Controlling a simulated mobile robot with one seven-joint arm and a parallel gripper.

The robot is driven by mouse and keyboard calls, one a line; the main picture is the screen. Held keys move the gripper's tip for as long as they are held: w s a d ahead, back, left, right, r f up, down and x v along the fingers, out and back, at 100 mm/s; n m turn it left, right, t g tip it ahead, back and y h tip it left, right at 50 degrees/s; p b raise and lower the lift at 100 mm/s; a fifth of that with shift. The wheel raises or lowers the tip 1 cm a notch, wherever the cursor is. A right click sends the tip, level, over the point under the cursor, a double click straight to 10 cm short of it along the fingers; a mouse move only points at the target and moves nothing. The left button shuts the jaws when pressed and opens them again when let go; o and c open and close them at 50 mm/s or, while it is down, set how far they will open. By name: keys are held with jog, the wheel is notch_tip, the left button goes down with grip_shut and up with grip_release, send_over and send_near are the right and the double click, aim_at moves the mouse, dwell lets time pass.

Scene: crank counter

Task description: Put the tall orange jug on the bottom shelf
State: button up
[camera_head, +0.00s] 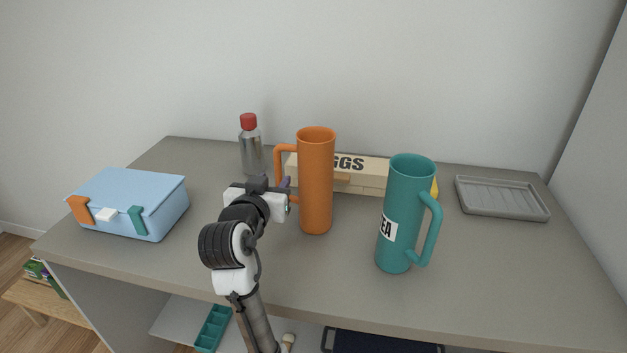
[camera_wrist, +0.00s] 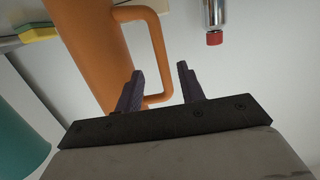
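The tall orange jug (camera_head: 317,185) stands upright on the grey counter (camera_head: 300,265), with its handle toward the left. In the wrist view the jug (camera_wrist: 92,45) fills the upper left. Its handle bar (camera_wrist: 159,50) shows between my two dark fingers. My gripper (camera_wrist: 160,72) is open, and its fingers are apart on either side of the handle; I see no clear grip on it. In the head view my gripper (camera_head: 286,187) is at the jug's left side, partly hidden by my wrist. A pale shelf (camera_head: 172,319) shows below the counter; I cannot tell if it is the bottom one.
A teal jug (camera_head: 405,205) stands to the right. An egg carton (camera_head: 365,165) is behind the orange jug. A red-capped bottle (camera_head: 251,150), blue box (camera_head: 130,205) and grey tray (camera_head: 502,197) are also on the counter. Below are a teal tray (camera_head: 213,328) and a dark tray (camera_head: 380,343).

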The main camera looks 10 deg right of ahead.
aim_at(277, 171)
jog(key=p+x, duration=0.1)
jog(key=x, duration=0.4)
jog(key=shift+w+r+p, duration=0.15)
jog(key=shift+w+p, duration=0.15)
jog(key=shift+w, duration=0.1)
grip_shut()
dwell(1.0)
jog(key=shift+r, duration=0.1)
